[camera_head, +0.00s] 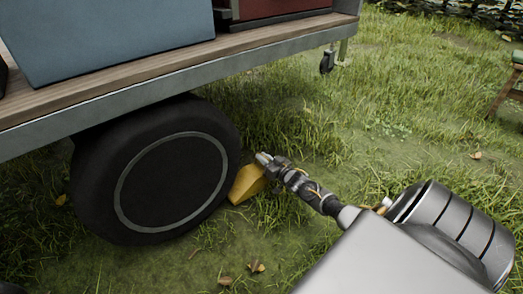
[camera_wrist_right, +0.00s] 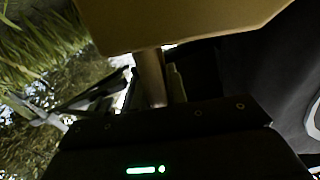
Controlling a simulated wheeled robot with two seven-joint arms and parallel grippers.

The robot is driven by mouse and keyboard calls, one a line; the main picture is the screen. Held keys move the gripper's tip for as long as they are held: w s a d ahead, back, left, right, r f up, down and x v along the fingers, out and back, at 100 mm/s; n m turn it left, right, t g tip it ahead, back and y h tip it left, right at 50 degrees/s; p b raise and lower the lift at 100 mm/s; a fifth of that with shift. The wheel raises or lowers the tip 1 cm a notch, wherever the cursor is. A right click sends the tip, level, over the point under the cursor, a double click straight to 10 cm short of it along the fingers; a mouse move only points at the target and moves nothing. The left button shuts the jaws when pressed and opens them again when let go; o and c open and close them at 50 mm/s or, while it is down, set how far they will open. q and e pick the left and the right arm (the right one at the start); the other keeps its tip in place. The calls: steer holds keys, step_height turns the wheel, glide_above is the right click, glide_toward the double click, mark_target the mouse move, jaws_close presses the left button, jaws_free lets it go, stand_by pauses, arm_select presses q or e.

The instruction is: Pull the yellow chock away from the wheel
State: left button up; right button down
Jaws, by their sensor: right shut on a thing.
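The yellow chock (camera_head: 246,184) sits on the grass against the right side of the black trailer wheel (camera_head: 165,172). My right gripper (camera_head: 264,160) is at the top of the chock, reaching in from the right, and is shut on it. In the right wrist view the chock (camera_wrist_right: 185,22) fills the top of the picture, with a post below it between the fingers (camera_wrist_right: 150,78). The wheel (camera_wrist_right: 285,80) shows dark at the right there. In the head view the gripper hides part of the chock's top. My left gripper is not in view.
The trailer bed (camera_head: 200,57) overhangs the wheel and carries a blue box (camera_head: 110,35) and a red box (camera_head: 275,8). A small jockey wheel (camera_head: 327,62) hangs behind. A wooden stool (camera_head: 508,90) stands at far right. Open grass lies right of the chock.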

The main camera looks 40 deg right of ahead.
steer(key=shift+d+f, duration=0.1)
steer(key=shift+f, duration=0.1)
steer(key=shift+d+b, duration=0.35)
steer(key=shift+d, duration=0.7)
